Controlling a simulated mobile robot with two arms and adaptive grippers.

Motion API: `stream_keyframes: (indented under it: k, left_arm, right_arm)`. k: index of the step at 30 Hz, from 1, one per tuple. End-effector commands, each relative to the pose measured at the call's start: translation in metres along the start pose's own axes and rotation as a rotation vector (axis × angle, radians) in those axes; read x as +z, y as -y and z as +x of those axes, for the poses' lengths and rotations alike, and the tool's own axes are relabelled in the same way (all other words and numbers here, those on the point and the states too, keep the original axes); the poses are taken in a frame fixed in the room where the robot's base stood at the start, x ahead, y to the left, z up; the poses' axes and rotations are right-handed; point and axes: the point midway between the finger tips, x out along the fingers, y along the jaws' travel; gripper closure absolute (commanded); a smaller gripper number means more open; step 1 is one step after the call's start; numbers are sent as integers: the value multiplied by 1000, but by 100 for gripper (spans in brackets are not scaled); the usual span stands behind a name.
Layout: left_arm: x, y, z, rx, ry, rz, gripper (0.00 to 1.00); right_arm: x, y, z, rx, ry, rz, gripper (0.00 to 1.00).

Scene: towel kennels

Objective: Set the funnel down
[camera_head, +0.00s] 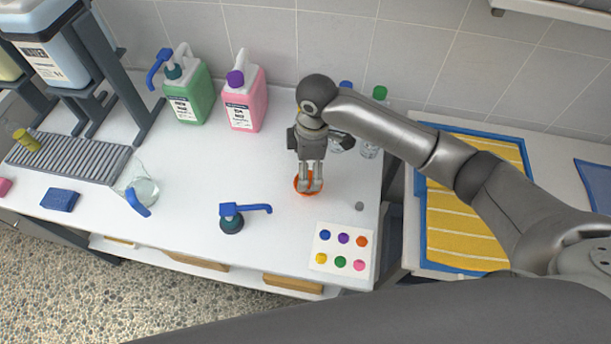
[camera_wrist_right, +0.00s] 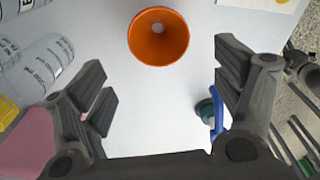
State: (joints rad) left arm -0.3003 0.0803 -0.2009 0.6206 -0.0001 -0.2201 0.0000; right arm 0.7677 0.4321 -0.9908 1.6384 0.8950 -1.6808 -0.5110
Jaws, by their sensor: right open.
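The orange funnel (camera_head: 299,187) is on the white counter, mostly hidden behind my right gripper (camera_head: 311,187) in the head view. In the right wrist view the funnel (camera_wrist_right: 145,45) shows its wide mouth facing the camera, with a pale hole at its centre. My right gripper's fingers (camera_wrist_right: 165,85) are spread and empty. The funnel lies beyond the fingertips, and I see no finger touching it. My left gripper is not in view.
Green (camera_head: 190,97) and pink (camera_head: 245,100) jugs stand behind on the left. A blue pump top (camera_head: 232,220) and a card of coloured dots (camera_head: 342,252) are in front. Clear bottles (camera_head: 370,148) stand behind on the right. Counter left of the funnel is free.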

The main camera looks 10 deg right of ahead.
Motion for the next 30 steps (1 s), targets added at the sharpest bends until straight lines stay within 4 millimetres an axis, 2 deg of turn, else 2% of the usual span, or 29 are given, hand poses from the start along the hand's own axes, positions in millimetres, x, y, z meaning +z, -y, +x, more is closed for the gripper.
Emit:
stream_keyframes:
  k: [3, 9, 14, 30]
  left_arm:
    - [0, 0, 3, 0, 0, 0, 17]
    - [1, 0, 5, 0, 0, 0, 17]
    - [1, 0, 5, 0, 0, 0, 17]
    - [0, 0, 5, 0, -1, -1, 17]
  right_arm:
    - [0, -1, -24, 3, -1, 0, 14]
    - [0, 0, -48, 0, -1, 1, 14]
    - [0, 0, -53, 0, 0, 2, 14]
    - [0, 0, -53, -1, 0, 1, 14]
